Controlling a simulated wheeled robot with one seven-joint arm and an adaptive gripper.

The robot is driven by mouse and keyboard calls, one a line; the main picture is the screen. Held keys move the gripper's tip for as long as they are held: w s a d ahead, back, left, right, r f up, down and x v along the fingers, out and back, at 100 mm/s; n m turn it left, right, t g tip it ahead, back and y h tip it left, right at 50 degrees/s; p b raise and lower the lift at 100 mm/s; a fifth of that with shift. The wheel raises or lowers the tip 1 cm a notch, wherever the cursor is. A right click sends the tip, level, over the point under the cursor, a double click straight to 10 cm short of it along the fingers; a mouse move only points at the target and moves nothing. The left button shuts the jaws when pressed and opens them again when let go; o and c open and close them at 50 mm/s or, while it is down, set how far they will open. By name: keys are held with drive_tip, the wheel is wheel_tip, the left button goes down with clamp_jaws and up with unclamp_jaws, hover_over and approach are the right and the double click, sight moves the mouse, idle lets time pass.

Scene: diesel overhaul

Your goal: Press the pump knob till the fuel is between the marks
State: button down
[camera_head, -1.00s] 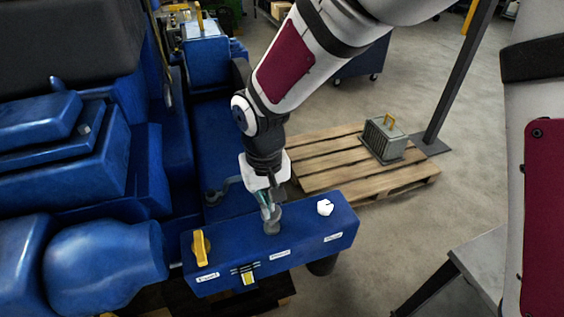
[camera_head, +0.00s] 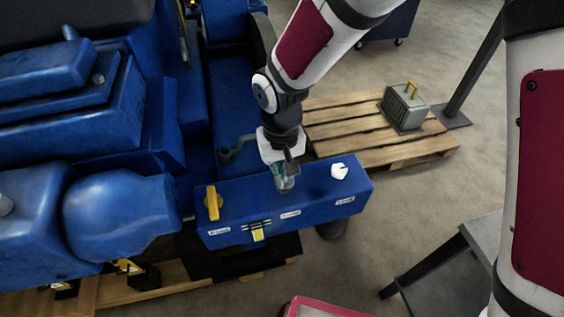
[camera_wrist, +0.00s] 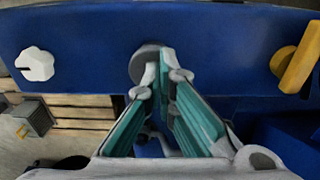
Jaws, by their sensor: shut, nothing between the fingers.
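A blue control box (camera_head: 236,226) carries a yellow handle (camera_head: 213,202) on the left, a round grey knob (camera_head: 284,186) in the middle and a white knob (camera_head: 339,171) on the right. The labels are too small to read, so I cannot tell by them which is the pump knob. My gripper (camera_head: 284,177) is shut and empty, pointing down over the grey knob. In the wrist view its fingertips (camera_wrist: 160,66) overlap the edge of the grey knob (camera_wrist: 147,57); contact is unclear. A small yellow gauge (camera_head: 258,235) sits on the box front; its fuel level is unreadable.
The blue engine (camera_head: 110,215) fills the left side. A wooden pallet (camera_head: 350,128) bearing a grey case with a yellow handle (camera_head: 404,106) lies behind the box. A dark post (camera_head: 476,65) and a grey table (camera_head: 470,257) stand at the right. Open floor lies between.

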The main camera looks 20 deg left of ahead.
drive_tip(key=shift+f, duration=0.1)
wheel_tip(320, 180, up, 14)
drive_tip(key=shift+s+p, duration=0.2)
drive_tip(key=shift+p, duration=0.1)
idle(0.3)
idle(0.9)
drive_tip(key=shift+w+d+f+m+b, duration=0.15)
drive_tip(key=shift+f+m+b, duration=0.25)
drive_tip(key=shift+f+m, duration=0.85)
drive_tip(key=shift+w+f+m+b, duration=0.3)
drive_tip(key=shift+f+m, duration=0.5)
drive_tip(key=shift+f, duration=0.9)
drive_tip(key=shift+w+d+f+m+b, duration=0.1)
drive_tip(key=shift+f+m+b, duration=0.4)
drive_tip(key=shift+f+m, duration=0.75)
